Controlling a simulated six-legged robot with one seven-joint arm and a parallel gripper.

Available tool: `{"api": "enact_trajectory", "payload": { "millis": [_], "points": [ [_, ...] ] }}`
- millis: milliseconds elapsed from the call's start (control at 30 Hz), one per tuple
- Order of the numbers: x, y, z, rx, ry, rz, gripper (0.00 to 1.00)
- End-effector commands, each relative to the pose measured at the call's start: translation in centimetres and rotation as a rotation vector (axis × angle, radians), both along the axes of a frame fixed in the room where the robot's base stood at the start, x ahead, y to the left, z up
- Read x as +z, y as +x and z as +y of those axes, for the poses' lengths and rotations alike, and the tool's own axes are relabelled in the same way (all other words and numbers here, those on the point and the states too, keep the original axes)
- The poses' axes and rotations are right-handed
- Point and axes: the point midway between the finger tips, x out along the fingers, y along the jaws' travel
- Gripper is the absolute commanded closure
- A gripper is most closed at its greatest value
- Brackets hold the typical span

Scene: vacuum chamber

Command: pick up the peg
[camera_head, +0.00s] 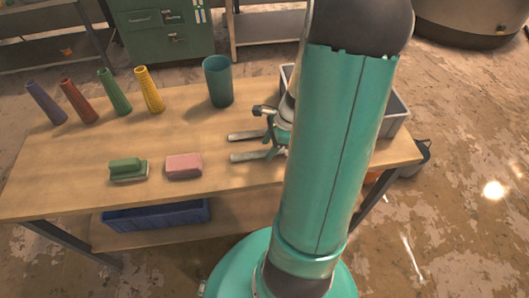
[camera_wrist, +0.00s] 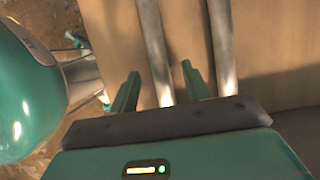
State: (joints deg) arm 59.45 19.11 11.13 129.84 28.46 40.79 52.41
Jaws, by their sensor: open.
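Two silver bars (camera_head: 245,136) reach out over the table (camera_head: 215,130) beside my gripper; they may be pegs, but I cannot tell. My gripper (camera_head: 269,138) is open above the table's right half, partly hidden by my arm. In the wrist view my gripper (camera_wrist: 160,69) has its green fingers apart. One silver bar (camera_wrist: 153,45) shows between the fingers, and another bar (camera_wrist: 221,45) lies to the right. I cannot tell whether the fingers touch them. Several tapered pieces stand tilted at the back left: purple (camera_head: 46,103), red (camera_head: 79,102), green (camera_head: 113,92) and yellow (camera_head: 149,90).
A teal cup (camera_head: 218,82) stands behind my gripper. A green block (camera_head: 128,169) and a pink block (camera_head: 184,166) lie at the front. A grey bin (camera_head: 394,118) is at the right, partly behind my arm. A blue crate (camera_head: 157,215) is on the lower shelf.

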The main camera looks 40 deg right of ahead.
Motion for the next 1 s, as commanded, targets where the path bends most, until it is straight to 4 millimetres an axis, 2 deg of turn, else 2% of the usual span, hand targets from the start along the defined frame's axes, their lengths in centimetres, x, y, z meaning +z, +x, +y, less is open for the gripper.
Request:
{"api": "enact_trajectory", "payload": {
  "millis": [133, 367, 400, 633, 1000],
  "points": [
    [-1.8, 0.3, 0.6, 0.0, 0.002, 0.001, 0.53],
    [-2.0, 0.4, 0.7, 0.0, 0.0, 0.0, 0.53],
    [-2.0, 0.4, 0.7, 0.0, 0.0, 0.0, 0.54],
    [-2.0, 0.5, 0.7, 0.0, 0.0, 0.0, 1.0],
    [-1.8, 0.5, 0.7, 0.001, -0.001, -0.001, 1.0]
  ]
}}
